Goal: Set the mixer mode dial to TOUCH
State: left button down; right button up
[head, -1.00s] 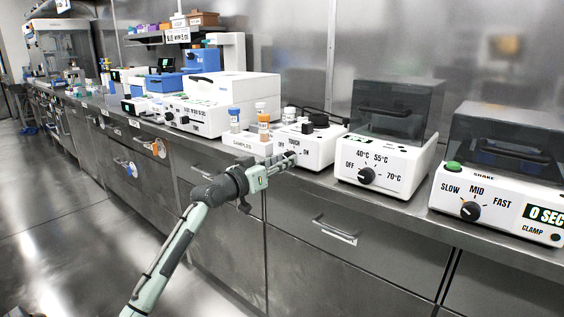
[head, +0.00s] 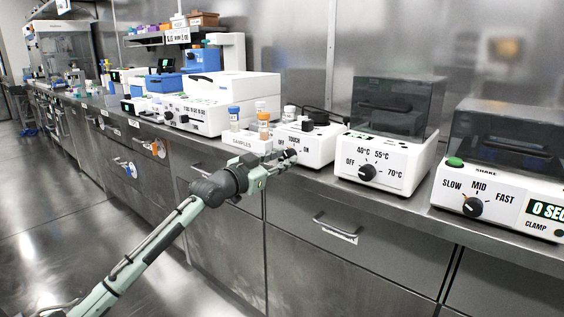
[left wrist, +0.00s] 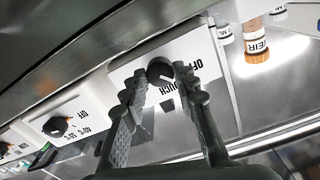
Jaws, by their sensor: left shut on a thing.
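The mixer (head: 317,144) is a small white box on the bench, with OFF, TOUCH and ON printed on its front. Its black mode dial (left wrist: 158,70) sits between my left gripper's fingertips in the left wrist view, where the face appears upside down. There, OFF and TOUCH show in part and a finger covers the ON side. My left gripper (head: 289,156) is shut on the dial at the mixer's front. It hides most of the dial in the head view, and I cannot tell surely which label the dial points at. My right gripper is not in view.
A SAMPLES rack (head: 243,141) with blue- and orange-capped tubes stands just left of the mixer. A heater with a temperature dial (head: 367,172) stands to its right, then a shaker (head: 495,203). Drawer handles stick out below the bench edge. The floor is clear.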

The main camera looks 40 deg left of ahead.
pick_arm(q)
jog(key=shift+m, duration=1)
jog(key=m+p, duration=0.2)
jog(key=m, duration=0.2)
jog(key=shift+m+p, duration=0.75)
jog(key=shift+m, duration=0.45)
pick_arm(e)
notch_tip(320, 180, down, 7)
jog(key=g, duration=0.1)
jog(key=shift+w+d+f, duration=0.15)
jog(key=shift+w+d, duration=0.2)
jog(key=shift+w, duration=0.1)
pick_arm(q)
jog(key=c, duration=1.2)
grip_release()
jog(key=s, duration=0.8)
jog(key=s+a, duration=0.1)
jog(key=s, duration=0.3)
